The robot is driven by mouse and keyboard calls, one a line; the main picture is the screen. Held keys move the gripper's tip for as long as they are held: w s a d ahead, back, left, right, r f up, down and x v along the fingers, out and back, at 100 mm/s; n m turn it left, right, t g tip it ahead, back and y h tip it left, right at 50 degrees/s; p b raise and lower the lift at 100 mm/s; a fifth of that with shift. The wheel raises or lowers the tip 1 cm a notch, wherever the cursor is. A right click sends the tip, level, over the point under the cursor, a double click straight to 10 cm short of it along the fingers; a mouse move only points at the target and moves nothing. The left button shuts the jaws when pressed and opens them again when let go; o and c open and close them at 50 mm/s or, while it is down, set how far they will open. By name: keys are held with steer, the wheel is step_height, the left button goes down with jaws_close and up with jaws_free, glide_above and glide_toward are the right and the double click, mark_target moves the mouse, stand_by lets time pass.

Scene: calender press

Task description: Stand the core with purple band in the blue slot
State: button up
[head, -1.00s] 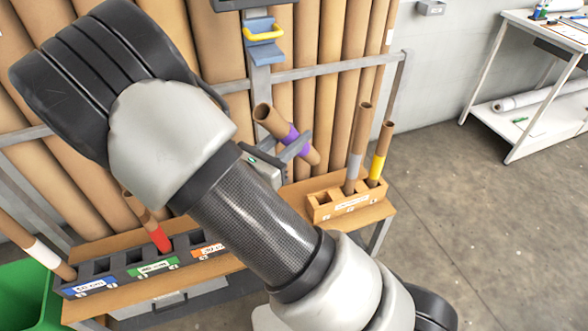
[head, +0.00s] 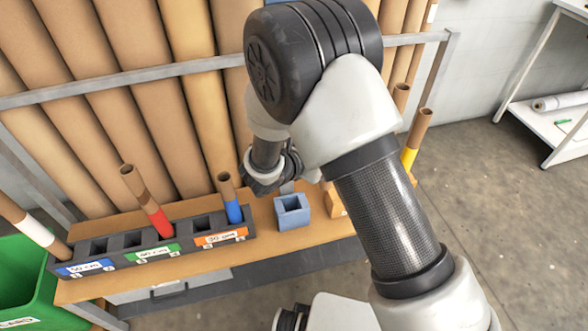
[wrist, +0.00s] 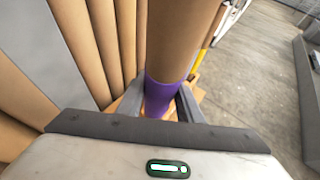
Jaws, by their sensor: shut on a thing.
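In the wrist view, my gripper (wrist: 160,103) is shut on the core with purple band (wrist: 178,45), one finger on each side at the band. The bare brown tube runs up out of the frame; its lower end is hidden. In the head view my arm hides the core and the fingers. A long dark rack has a blue-labelled section (head: 86,267) at its left end, with dark openings. A core with white band (head: 35,232) leans at that end. A separate small blue block with a square, empty-looking opening (head: 293,212) stands on the bench, right of the rack.
A core with red band (head: 155,214) leans in the green-labelled section and one with blue band (head: 232,208) stands in the orange-labelled section. A yellow-banded core (head: 410,155) stands at the right. Large brown rolls (head: 130,100) lean behind a rail. A green bin (head: 25,285) is at left.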

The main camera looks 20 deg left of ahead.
steer(key=a+f+n+g+y+b, duration=0.1)
steer(key=a+f+n+y+b, duration=0.15)
steer(key=a+f, duration=0.45)
step_height(320, 180, down, 8)
steer(key=a+b, duration=0.2)
steer(key=b, duration=0.3)
steer(key=shift+s+m, duration=0.3)
steer(key=shift+m, duration=0.05)
stand_by(0.3)
steer(key=shift+f, duration=2.2)
steer(key=o, duration=1.3)
steer(key=shift+c, duration=0.2)
steer(key=shift+a, duration=0.1)
steer(key=p+v, duration=0.3)
steer(key=v, duration=1.4)
steer(key=shift+s+p, duration=0.3)
steer(key=shift+p, duration=0.1)
